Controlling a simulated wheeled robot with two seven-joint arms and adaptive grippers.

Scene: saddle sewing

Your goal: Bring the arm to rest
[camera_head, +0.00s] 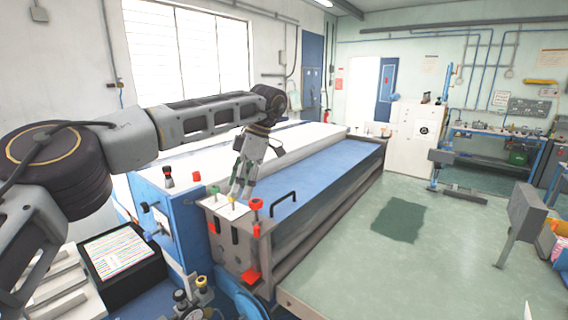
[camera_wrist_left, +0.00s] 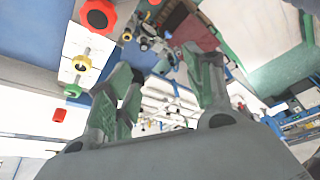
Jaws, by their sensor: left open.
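My left arm reaches in from the left, and my left gripper (camera_head: 240,188) points down over the near end of the blue machine. It is open and empty in the left wrist view (camera_wrist_left: 162,66), with a clear gap between its fingers. In the head view it overlaps a white plate (camera_head: 236,212) with a green knob (camera_head: 214,190), a yellow knob (camera_head: 233,204) and a red knob (camera_head: 256,205). In the left wrist view the red (camera_wrist_left: 98,14), yellow (camera_wrist_left: 81,63) and green (camera_wrist_left: 73,90) knobs lie left of the fingers, apart from them. My right gripper is not in view.
The long blue machine bed (camera_head: 320,178) stretches behind the gripper, with a black handle (camera_head: 283,198) on top. A black tray (camera_head: 125,262) with a striped sheet stands at lower left. The green floor (camera_head: 440,240) on the right is mostly clear.

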